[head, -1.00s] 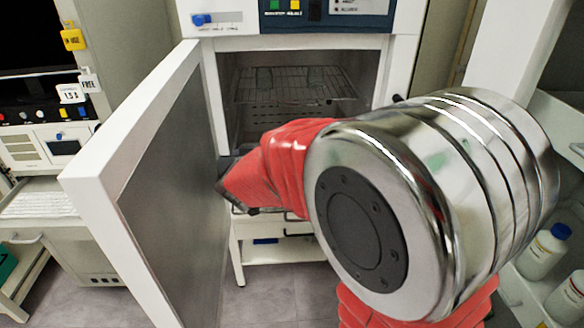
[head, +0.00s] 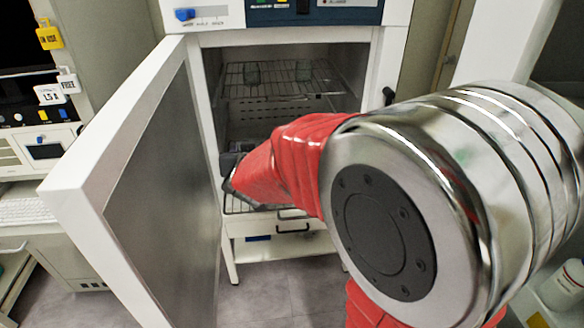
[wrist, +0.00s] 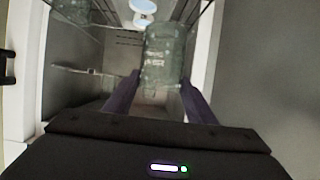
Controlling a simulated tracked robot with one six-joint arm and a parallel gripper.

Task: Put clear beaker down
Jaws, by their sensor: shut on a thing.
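In the wrist view, the clear beaker (wrist: 162,55) is held upright between the two fingers of my gripper (wrist: 158,88). It is inside the opening of the cabinet chamber, with printed marks on its side. In the head view, my red-sleeved arm reaches past the open door into the lower chamber, and the arm hides the held beaker and most of the gripper. A wire shelf (head: 282,90) spans the upper chamber. A lower rack (head: 236,205) shows at the chamber floor.
The white door (head: 125,170) stands wide open to the left of my arm. A white bottle (head: 566,284) stands at lower right.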

